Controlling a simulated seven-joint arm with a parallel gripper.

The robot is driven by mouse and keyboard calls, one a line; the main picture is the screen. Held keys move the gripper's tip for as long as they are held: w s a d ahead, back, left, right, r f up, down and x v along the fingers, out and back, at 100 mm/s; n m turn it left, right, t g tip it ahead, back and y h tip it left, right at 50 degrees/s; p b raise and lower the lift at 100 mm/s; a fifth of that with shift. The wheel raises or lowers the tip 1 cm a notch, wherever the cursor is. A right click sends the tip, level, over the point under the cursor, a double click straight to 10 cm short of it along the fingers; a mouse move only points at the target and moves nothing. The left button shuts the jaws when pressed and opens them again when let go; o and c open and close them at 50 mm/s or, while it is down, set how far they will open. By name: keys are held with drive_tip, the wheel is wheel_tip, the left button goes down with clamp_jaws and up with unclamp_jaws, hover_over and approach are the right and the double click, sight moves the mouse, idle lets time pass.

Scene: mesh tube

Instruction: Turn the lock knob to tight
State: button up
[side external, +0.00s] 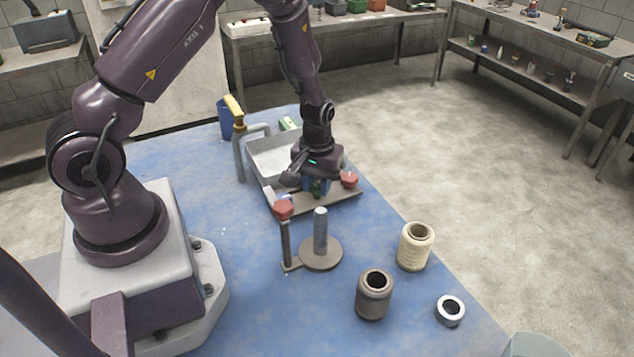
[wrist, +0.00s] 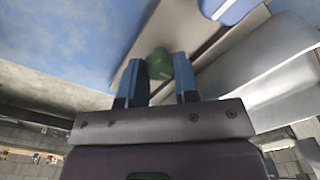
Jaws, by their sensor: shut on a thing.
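My gripper (side external: 317,187) points down over a flat brown base plate (side external: 330,203). In the wrist view its two blue fingers (wrist: 161,76) stand on either side of a rounded green knob (wrist: 158,62) and are shut on it. In the side view the green knob (side external: 318,192) is mostly hidden by the fingers. A red knob (side external: 349,179) sits just right of my gripper, and another red knob (side external: 283,208) tops a dark post to the left. I cannot tell which knob is the lock, or how far any is turned.
A grey tray (side external: 265,160) lies behind my gripper, beside a bent pipe with a yellow top (side external: 234,106). A metal post (side external: 320,232) stands on a round base in front. A cream spool (side external: 414,247), a dark spool (side external: 374,296) and a ring (side external: 450,310) stand front right.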

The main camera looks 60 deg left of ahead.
sight(317, 186)
drive_tip(key=o, duration=0.9)
wheel_tip(317, 186, up, 13)
drive_tip(key=shift+r, duration=0.1)
idle(0.3)
drive_tip(key=s+d+r+m+t, duration=0.2)
drive_tip(key=s+d+r+m, duration=0.1)
drive_tip(key=s+r, duration=0.2)
drive_tip(key=s+d+r+m+t, duration=0.1)
drive_tip(key=s+d+r+m, duration=0.2)
drive_tip(key=s+r, duration=0.2)
drive_tip(key=s+d+r+m+t, duration=0.2)
drive_tip(key=s+r, duration=0.3)
drive_tip(key=r, duration=0.3)
drive_tip(key=shift+s+d+r+m+t, duration=0.1)
drive_tip(key=shift+d+m+t, duration=0.1)
drive_tip(key=shift+d, duration=0.25)
drive_tip(key=shift+s+d+r+m+t, duration=0.1)
drive_tip(key=shift+d+m, duration=0.1)
drive_tip(key=shift+d, duration=0.25)
